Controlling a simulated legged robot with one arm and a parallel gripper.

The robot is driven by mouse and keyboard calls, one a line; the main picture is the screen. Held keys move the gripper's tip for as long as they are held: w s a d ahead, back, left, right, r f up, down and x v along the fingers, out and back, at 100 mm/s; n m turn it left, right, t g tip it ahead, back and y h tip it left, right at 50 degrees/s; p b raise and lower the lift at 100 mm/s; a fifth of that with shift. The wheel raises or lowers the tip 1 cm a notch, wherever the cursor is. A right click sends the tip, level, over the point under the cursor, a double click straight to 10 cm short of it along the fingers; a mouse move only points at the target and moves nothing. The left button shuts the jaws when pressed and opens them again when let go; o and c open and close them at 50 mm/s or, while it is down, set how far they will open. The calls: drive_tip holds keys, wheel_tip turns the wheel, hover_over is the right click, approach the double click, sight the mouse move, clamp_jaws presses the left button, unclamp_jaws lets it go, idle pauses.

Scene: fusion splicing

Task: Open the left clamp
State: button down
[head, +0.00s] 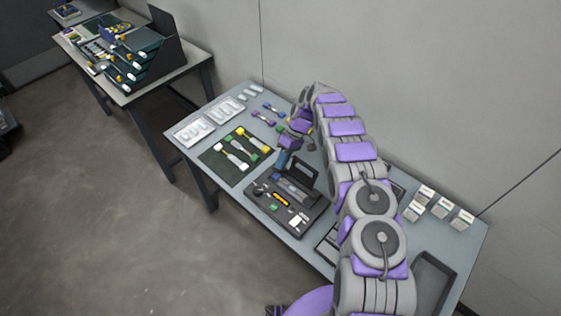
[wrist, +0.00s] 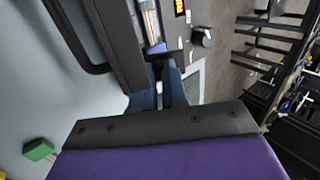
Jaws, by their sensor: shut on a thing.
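The dark splicer (head: 293,191) stands on the table with its black handled part (head: 303,169) raised at the back. In the wrist view its dark body (wrist: 120,45) fills the upper middle, with a striped strip and a small blue part (wrist: 156,48) near the fingertips. My gripper (head: 283,160) reaches down to the splicer's left end. In the wrist view, the two blue fingers of my gripper (wrist: 160,85) are close together on a small part at the splicer's edge, which I take as the left clamp. The fingers mostly hide it, and its lid angle cannot be told.
A green mat (head: 212,160) with yellow, green and white tools is to the left. White trays (head: 193,131) lie at the table's far left. Small boxes (head: 440,207) stand at the right.

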drive_tip(key=shift+d+f+g, duration=0.1)
drive_tip(key=shift+d+g, duration=0.15)
drive_tip(key=shift+g, duration=0.05)
drive_tip(key=shift+w+y, duration=0.15)
drive_tip(key=shift+y, duration=0.15)
drive_tip(key=c, duration=1.2)
unclamp_jaws()
drive_tip(key=shift+d, duration=0.1)
drive_tip(key=shift+o, duration=0.2)
